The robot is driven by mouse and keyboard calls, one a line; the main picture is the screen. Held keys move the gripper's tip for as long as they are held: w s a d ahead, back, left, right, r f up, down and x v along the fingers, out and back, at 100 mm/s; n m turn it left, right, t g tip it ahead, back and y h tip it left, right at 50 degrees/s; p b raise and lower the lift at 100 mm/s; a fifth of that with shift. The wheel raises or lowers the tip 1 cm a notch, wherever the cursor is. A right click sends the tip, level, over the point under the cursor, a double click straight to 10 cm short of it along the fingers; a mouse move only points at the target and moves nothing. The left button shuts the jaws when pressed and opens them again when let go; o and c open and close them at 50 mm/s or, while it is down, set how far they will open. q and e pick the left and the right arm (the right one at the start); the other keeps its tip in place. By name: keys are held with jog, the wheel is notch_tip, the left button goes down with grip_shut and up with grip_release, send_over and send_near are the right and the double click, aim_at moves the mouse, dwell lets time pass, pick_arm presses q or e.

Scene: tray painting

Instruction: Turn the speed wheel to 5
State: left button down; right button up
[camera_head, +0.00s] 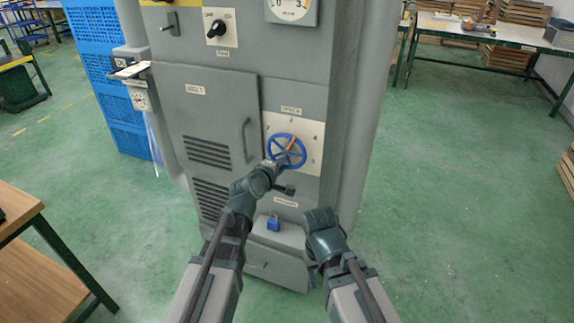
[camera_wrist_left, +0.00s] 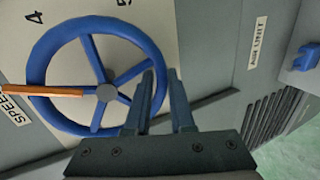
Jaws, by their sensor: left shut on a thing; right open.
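The blue speed wheel (camera_head: 272,146) sits on a pale number plate (camera_head: 313,129) on the grey machine's front. In the left wrist view the blue wheel (camera_wrist_left: 45,53) fills the left half. Its orange pointer (camera_wrist_left: 45,90) points toward the SPEED label (camera_wrist_left: 12,108); a 4 shows to one side. In the head view the pointer (camera_head: 291,143) leans up and slightly right. My left gripper (camera_head: 277,165) is shut on the wheel's rim; its fingers (camera_wrist_left: 161,75) show at the rim. My right arm's wrist is low at the right, but its fingers are hidden.
A door with a handle (camera_head: 246,140) is left of the wheel. Blue crates (camera_head: 97,50) stand behind at left, a wooden table (camera_head: 30,285) at near left. Green floor is clear at right.

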aim_at(269, 144)
pick_arm(q)
jog(key=m, duration=0.1)
jog(key=a+m+y, duration=0.1)
jog(key=a+r+m+y, duration=0.1)
jog(key=shift+w+a+t, duration=0.1)
jog(key=shift+w+t, duration=0.2)
jog(key=shift+t, duration=0.1)
jog(key=m, duration=0.1)
jog(key=a+r+m+y, duration=0.1)
jog(key=r+m+t, duration=0.1)
jog(key=shift+w+a+m+y+p, duration=0.15)
jog(key=shift+w+m+y+p, duration=0.15)
jog(key=shift+y, duration=0.1)
jog(key=r+m, duration=0.1)
jog(key=r+m+t+y, duration=0.1)
jog(key=m, duration=0.1)
jog(key=shift+a+m, duration=0.3)
jog(key=shift+d+r+m+t+y+b, duration=0.1)
jog(key=shift+r+m+t+y+b, duration=0.15)
jog(key=shift+r+m+t, duration=0.55)
jog(key=shift+r+m+t+y+b, duration=0.2)
jog(key=shift+r+m+b, duration=0.1)
jog(key=shift+m, duration=0.9)
jog(key=shift+w+r, duration=0.1)
jog(key=c, duration=1.1)
grip_release()
jog(key=shift+d, duration=0.1)
